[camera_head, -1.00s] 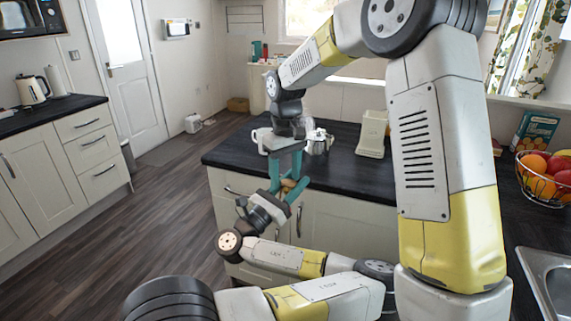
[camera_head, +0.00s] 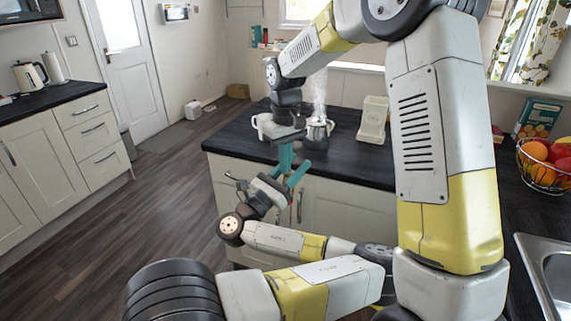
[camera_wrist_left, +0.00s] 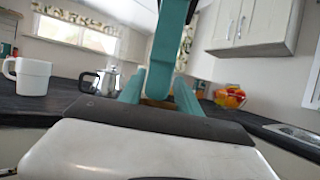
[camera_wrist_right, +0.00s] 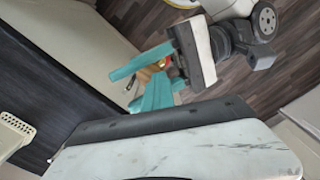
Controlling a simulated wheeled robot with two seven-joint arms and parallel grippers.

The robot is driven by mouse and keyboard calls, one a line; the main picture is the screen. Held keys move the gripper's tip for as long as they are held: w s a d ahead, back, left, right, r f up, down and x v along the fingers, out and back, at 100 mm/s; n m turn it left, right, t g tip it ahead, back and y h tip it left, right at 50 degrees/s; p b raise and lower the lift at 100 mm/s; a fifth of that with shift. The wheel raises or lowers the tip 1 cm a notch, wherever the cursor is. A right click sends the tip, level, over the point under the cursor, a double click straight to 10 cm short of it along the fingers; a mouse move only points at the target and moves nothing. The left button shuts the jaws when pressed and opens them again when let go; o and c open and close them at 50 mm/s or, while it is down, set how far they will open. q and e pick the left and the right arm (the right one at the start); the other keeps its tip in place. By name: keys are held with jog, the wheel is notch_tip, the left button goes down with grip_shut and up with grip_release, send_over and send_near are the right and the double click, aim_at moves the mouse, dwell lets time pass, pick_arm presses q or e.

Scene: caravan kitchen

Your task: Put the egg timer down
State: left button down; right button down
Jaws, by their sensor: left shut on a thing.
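My left gripper (camera_head: 283,182) comes up from below in front of the island counter and is shut on a small tan thing, which I take to be the egg timer (camera_wrist_right: 148,75). Most of the timer is hidden by teal fingers; a sliver shows in the left wrist view (camera_wrist_left: 155,103). My right gripper (camera_head: 285,160) points down from above, its teal fingers close to the left gripper's. The fingers overlap in the views, so I cannot tell whether the right one is open, or whether it touches the timer.
The dark island counter (camera_head: 345,145) stands behind the grippers. On it are a white mug (camera_wrist_left: 30,77), a metal pot (camera_head: 318,128) with steam above it, and a cream holder (camera_head: 373,122). A fruit basket (camera_head: 543,170) and a sink (camera_head: 545,265) are at the right.

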dwell(0.9)
jog(key=c, duration=1.1)
grip_release()
jog(key=shift+w+r, duration=0.1)
jog(key=shift+r, duration=0.1)
